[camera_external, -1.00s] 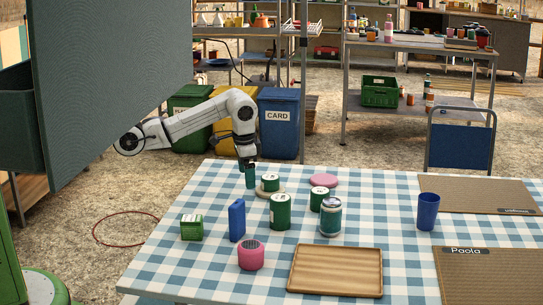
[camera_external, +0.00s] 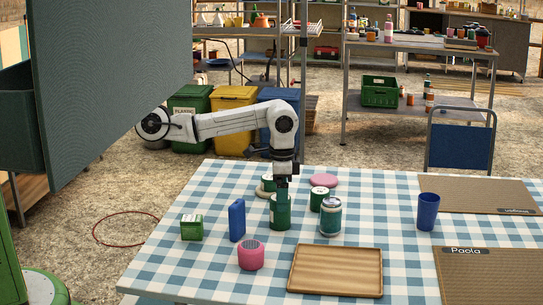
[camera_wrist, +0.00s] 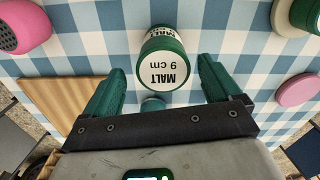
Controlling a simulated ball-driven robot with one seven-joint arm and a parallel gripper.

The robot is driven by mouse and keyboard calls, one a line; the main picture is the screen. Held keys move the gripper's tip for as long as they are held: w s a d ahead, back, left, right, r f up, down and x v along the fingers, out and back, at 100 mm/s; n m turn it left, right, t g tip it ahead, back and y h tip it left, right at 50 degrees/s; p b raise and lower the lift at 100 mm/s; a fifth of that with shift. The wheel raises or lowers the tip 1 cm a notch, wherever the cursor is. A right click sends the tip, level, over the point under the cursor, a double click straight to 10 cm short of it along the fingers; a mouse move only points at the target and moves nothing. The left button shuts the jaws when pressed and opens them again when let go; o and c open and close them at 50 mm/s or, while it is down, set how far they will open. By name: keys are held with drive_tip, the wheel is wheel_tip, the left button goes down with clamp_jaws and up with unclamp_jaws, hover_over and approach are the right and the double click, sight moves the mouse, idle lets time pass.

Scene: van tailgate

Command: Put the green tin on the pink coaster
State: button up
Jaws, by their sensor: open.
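A green tin (camera_external: 280,213) stands upright among several objects on the checked table. Its white lid label reads "MALT 9 cm" in the wrist view (camera_wrist: 164,68). My gripper (camera_external: 281,185) is open just above this tin, fingers pointing down; in the wrist view the tin shows between and beyond the fingertips (camera_wrist: 163,72). A second green tin (camera_external: 319,200) stands behind right, and another green tin (camera_external: 268,181) is on a cream coaster (camera_external: 260,193), partly hidden by my gripper. The pink coaster (camera_external: 323,181) lies bare at the back; it also shows in the wrist view (camera_wrist: 298,90).
A teal and white jar (camera_external: 330,219) stands close right of the tin. A blue box (camera_external: 237,220), a green box (camera_external: 191,228) and a pink shaker (camera_external: 251,257) stand left and in front. A wooden tray (camera_external: 336,271) lies in front; a blue cup (camera_external: 427,212) stands right.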

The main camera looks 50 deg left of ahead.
drive_tip(key=shift+a+f, duration=0.15)
drive_tip(key=shift+f, duration=1.15)
drive_tip(key=shift+a+f, duration=0.15)
drive_tip(key=shift+f, duration=1.15)
drive_tip(key=c, duration=1.3)
drive_tip(key=shift+c, duration=0.2)
drive_tip(key=shift+r, duration=0.1)
drive_tip(key=shift+r, duration=0.55)
drive_tip(key=s+a+r+p, duration=0.4)
drive_tip(key=s+a+r, duration=0.3)
drive_tip(key=s+r, duration=0.4)
drive_tip(key=shift+s+r, duration=0.4)
drive_tip(key=shift+s, duration=0.15)
